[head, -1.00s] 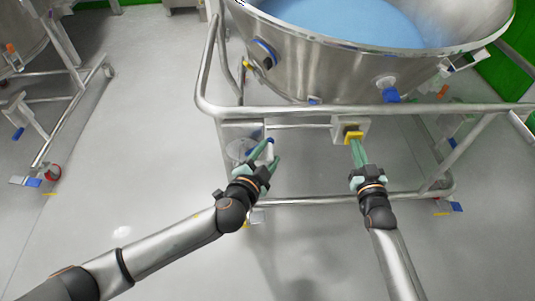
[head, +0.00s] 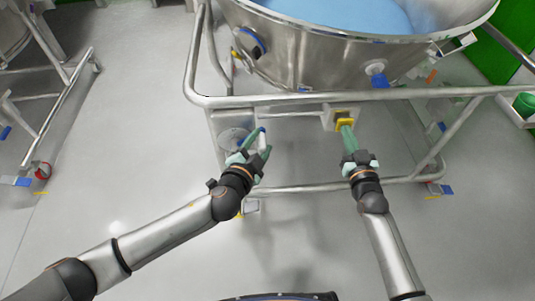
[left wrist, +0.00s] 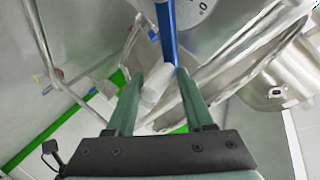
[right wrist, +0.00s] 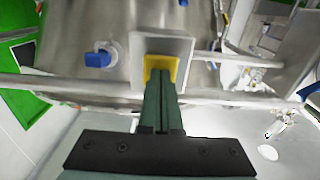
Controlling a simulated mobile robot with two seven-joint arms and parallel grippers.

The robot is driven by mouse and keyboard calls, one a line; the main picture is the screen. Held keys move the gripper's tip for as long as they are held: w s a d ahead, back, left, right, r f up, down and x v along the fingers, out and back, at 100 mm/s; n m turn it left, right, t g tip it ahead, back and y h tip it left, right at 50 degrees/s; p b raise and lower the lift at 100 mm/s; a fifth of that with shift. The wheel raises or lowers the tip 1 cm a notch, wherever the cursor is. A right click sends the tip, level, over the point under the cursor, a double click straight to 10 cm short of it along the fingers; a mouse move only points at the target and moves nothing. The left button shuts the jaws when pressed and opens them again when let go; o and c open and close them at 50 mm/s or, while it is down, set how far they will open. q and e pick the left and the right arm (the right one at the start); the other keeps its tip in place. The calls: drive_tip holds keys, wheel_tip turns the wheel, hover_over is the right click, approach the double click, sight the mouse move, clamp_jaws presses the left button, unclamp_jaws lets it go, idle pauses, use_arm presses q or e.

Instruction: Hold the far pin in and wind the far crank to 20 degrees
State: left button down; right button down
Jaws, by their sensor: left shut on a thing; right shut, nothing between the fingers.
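The far crank has a blue arm (left wrist: 167,35) and a pale grey handle (left wrist: 155,86). My left gripper (head: 257,153) is shut on this handle, which lies between its two green fingers in the left wrist view. A pale dial (left wrist: 190,10) with dark marks shows partly behind the arm; its reading cannot be made out. The far pin is a yellow block (right wrist: 161,64) in a pale square housing (right wrist: 186,46), also visible in the head view (head: 344,122). My right gripper (head: 347,132) is shut and empty, its fingertips against the yellow pin; how deep the pin sits is hidden.
A large steel vessel (head: 310,55) holding blue material stands above the crank and pin. Its tubular frame has a rail (head: 285,98) across the front and a lower bar (head: 310,188). Grey floor (head: 130,130) is open to the left, with another wheeled frame (head: 65,80) beyond.

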use_arm(q)
drive_tip(key=shift+w+a+r, duration=0.2)
drive_tip(key=shift+w+r, duration=0.05)
drive_tip(key=shift+w, duration=0.1)
use_arm(e)
drive_tip(key=shift+w+r, duration=0.1)
drive_tip(key=shift+r, duration=0.1)
use_arm(q)
drive_tip(key=shift+d+f, duration=0.5)
drive_tip(key=shift+f, duration=0.35)
drive_tip(key=shift+s+f, duration=0.1)
drive_tip(key=shift+f, duration=0.05)
use_arm(e)
drive_tip(key=shift+f, duration=0.1)
idle(0.5)
